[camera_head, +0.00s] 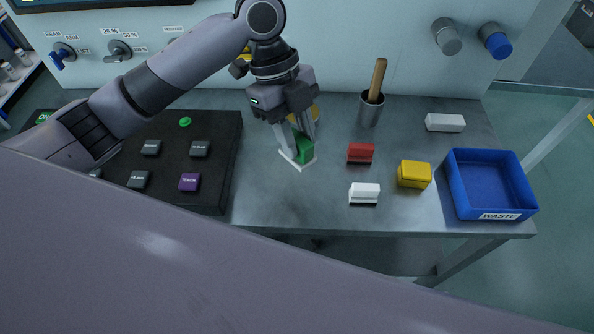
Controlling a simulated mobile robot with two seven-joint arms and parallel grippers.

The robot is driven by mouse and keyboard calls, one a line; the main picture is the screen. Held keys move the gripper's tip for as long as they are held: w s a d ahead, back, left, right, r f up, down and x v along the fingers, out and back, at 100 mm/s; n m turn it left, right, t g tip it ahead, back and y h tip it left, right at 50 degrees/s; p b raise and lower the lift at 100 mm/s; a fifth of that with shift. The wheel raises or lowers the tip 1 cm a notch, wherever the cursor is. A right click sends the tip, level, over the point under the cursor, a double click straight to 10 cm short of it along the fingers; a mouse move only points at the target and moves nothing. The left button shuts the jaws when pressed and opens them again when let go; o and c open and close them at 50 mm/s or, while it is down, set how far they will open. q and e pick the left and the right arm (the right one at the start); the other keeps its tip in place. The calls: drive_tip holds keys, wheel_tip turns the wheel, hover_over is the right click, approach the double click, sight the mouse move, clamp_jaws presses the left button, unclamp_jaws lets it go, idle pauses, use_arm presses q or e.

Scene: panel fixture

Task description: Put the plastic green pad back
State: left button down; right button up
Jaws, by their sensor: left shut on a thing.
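The green pad (304,152) is between the fingers of my left gripper (300,146), which points down over the middle of the bench. The gripper is shut on it, and the fingers hide part of the pad. A white-edged square (289,158) shows around and below the pad on the bench top. The pad is over or on this square; I cannot tell whether it touches the surface. My right gripper is not in view.
Right of the pad are a red block (360,153), a white block (365,190), a yellow block (414,174) and a blue waste tray (491,186). Behind stand a metal cup (370,112) with a wooden handle and another white block (445,122). A black button panel (215,155) lies left.

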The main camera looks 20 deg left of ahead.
use_arm(q)
wheel_tip(320, 180, down, 11)
drive_tip(key=shift+r, duration=0.2)
drive_tip(key=c, duration=0.8)
unclamp_jaws()
drive_tip(key=shift+r, duration=0.15)
drive_tip(key=v, duration=1.2)
drive_tip(key=shift+b, duration=0.35)
